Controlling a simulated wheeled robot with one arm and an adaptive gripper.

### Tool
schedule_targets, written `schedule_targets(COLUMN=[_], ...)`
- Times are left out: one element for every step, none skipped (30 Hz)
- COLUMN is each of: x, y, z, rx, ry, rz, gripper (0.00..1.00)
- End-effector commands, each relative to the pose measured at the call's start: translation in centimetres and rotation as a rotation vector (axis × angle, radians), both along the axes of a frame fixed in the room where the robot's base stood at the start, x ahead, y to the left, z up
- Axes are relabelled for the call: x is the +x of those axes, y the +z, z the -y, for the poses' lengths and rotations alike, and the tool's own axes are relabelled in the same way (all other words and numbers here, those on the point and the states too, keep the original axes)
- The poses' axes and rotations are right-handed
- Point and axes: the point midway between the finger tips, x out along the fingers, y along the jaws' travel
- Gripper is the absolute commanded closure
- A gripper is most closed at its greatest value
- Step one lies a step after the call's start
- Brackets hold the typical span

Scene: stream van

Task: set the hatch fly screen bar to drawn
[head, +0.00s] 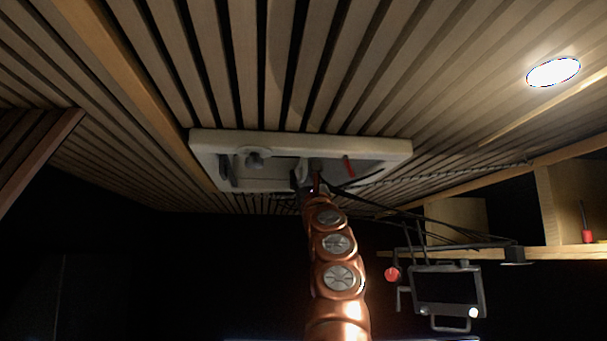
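A white hatch frame (300,146) is set in the slatted wooden ceiling at the middle of the head view. In its opening I see a grey knob (254,160), a dark piece at the left and a small red piece (349,166) at the right. My copper arm rises from below to the hatch. My gripper (308,183) is at the hatch's near middle, by a pale upright part. It is small and dark, so I cannot tell whether its fingers are open, shut or touching anything. I cannot make out the fly screen bar for certain; my gripper and arm hide part of the opening.
A round ceiling lamp (553,72) glows at the upper right. Black cables run from near the hatch to a rail at the right. A dark framed screen (447,291) hangs there, beside a wooden shelf (570,252). The lower left is dark.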

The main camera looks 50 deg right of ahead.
Motion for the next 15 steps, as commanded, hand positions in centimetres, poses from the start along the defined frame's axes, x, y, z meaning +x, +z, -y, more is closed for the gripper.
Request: schedule_targets(x=[0.06,0.07,0.08,0.10,0.10,0.10,0.12,0.12,0.12,0.12,0.12,0.12,0.14,0.15,0.15], y=[0.07,0.08,0.06,0.04,0.03,0.02,0.00,0.00,0.00,0.00,0.00,0.00,-0.01,-0.01,-0.01], z=[0.04,0.04,0.04,0.05,0.04,0.04,0.03,0.03,0.04,0.04,0.04,0.04,0.04,0.04,0.04], rx=[0.000,0.000,0.000,0.000,0.000,0.000,0.001,0.001,0.001,0.001,0.001,0.001,0.001,0.001,0.001], ry=[0.000,0.000,0.000,0.001,0.001,0.001,0.001,0.001,0.001,0.001,0.001,0.001,0.001,0.001,0.001], rz=[0.000,0.000,0.000,0.000,0.000,0.000,-0.001,-0.001,-0.001,-0.001,-0.001,-0.001,-0.001,-0.001,-0.001], gripper=[0.63,0.63,0.63,0.63,0.63,0.63,0.63,0.63,0.63,0.65,0.68,0.72,0.75,0.78,0.82])
